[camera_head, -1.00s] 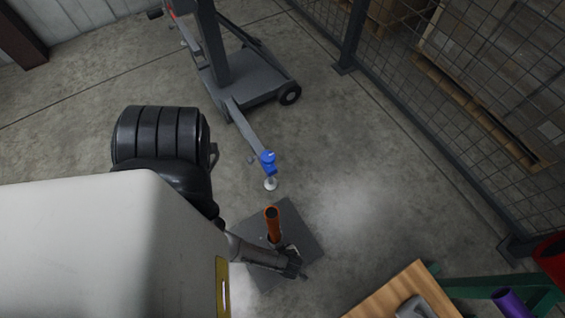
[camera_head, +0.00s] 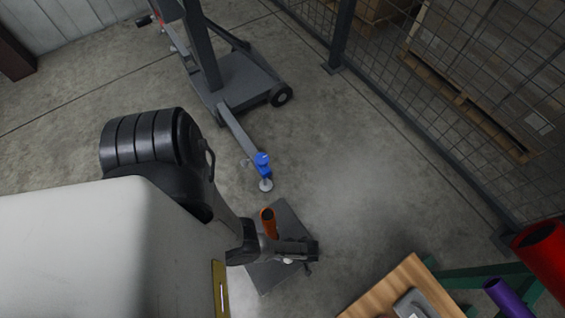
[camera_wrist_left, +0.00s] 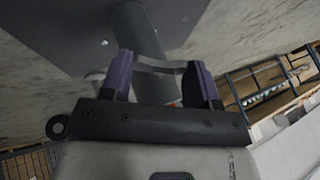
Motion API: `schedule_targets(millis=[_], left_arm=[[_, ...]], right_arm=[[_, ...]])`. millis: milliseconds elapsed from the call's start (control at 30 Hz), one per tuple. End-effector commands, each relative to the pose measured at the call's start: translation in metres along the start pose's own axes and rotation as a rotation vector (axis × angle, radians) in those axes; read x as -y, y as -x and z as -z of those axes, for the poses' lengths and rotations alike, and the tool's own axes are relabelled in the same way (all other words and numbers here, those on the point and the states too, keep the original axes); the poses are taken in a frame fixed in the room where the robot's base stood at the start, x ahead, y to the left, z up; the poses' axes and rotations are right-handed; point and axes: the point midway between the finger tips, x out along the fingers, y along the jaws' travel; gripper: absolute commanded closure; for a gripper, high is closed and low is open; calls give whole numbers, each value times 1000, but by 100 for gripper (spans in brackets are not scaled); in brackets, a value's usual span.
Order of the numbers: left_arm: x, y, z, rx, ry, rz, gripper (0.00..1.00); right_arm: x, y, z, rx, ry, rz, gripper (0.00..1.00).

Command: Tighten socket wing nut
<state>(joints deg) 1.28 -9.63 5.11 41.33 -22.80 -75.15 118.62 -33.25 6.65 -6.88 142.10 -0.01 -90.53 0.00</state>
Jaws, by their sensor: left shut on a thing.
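An orange socket tube (camera_head: 268,222) stands over a dark grey floor plate (camera_head: 268,278) in the head view. My left gripper (camera_head: 308,250) is beside the tube's lower part and hides some of it. In the left wrist view, a grey post (camera_wrist_left: 138,28) rises from the plate (camera_wrist_left: 70,35). My left gripper (camera_wrist_left: 158,64) has its two purple fingers on either end of a grey, slightly curved bar, the wing nut (camera_wrist_left: 160,66), in front of the post. Its screw is hidden. My right gripper is in neither view.
A grey wheeled stand (camera_head: 245,85) with a blue clamp-like part (camera_head: 263,162) on its leg is behind the plate. A wooden bench top (camera_head: 385,290), a purple tube (camera_head: 508,297) and a red cylinder (camera_head: 543,248) are at lower right. A mesh fence (camera_head: 440,110) runs along the right. Floor between is clear.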

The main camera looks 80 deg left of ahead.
Motion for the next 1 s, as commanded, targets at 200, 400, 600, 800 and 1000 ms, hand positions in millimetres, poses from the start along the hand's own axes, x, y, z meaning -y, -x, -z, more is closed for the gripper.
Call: schedule_targets(millis=[200,400,600,800,1000], left_arm=[[0,0,0,-1,-2,4,68],[0,0,0,-2,-1,3,42],[0,0,0,-2,-1,3,23],[0,0,0,-1,-1,3,19],[0,10,1,-1,-1,2,19]], right_arm=[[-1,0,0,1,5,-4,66],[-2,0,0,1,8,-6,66],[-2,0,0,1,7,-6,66],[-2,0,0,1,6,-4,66],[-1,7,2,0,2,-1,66]])
